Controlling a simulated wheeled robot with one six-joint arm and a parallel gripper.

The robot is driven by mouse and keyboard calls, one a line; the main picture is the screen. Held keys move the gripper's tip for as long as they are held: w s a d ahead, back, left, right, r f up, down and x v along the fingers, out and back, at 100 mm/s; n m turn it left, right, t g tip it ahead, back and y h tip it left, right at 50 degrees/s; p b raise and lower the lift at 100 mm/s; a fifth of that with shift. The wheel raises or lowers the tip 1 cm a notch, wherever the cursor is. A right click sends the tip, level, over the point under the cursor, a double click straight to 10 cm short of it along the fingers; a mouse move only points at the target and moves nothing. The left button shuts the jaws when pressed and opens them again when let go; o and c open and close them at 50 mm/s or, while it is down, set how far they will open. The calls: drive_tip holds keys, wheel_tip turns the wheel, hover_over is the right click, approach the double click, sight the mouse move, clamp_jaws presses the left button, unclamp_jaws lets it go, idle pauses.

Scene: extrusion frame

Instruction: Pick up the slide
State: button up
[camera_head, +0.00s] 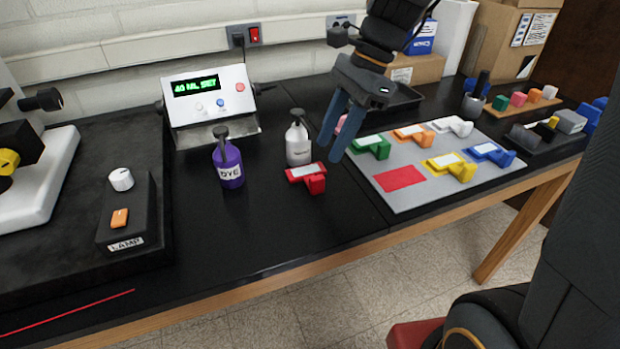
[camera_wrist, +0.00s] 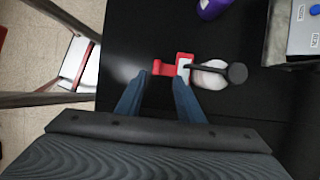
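A red L-shaped block (camera_head: 316,185) with a pale rectangular top piece (camera_head: 305,171) lies on the black bench, in front of the white bottle. I cannot tell whether the pale piece is a separate slide. My gripper (camera_head: 332,148) hangs above the bench, up and to the right of the red block in the head view. In the wrist view, the red block (camera_wrist: 164,69) shows beyond the fingertips of my gripper (camera_wrist: 162,80), with its pale top (camera_wrist: 182,68) near the right finger. The fingers are apart, with nothing held between them.
A white bottle (camera_head: 298,145) stands close behind the red block; a purple DYE bottle (camera_head: 229,166) stands left. A grey mat (camera_head: 440,198) at right carries several similar coloured blocks and a bare red rectangle (camera_head: 399,178). The bench front before the block is clear.

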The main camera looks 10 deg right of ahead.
sight(318, 177)
drive_tip(key=x, duration=0.2)
drive_tip(key=p+x, duration=0.1)
drive_tip(key=x, duration=0.4)
drive_tip(key=shift+s+f, duration=0.2)
drive_tip(key=shift+s, duration=0.15)
drive_tip(key=shift+c, duration=0.4)
clamp_jaws()
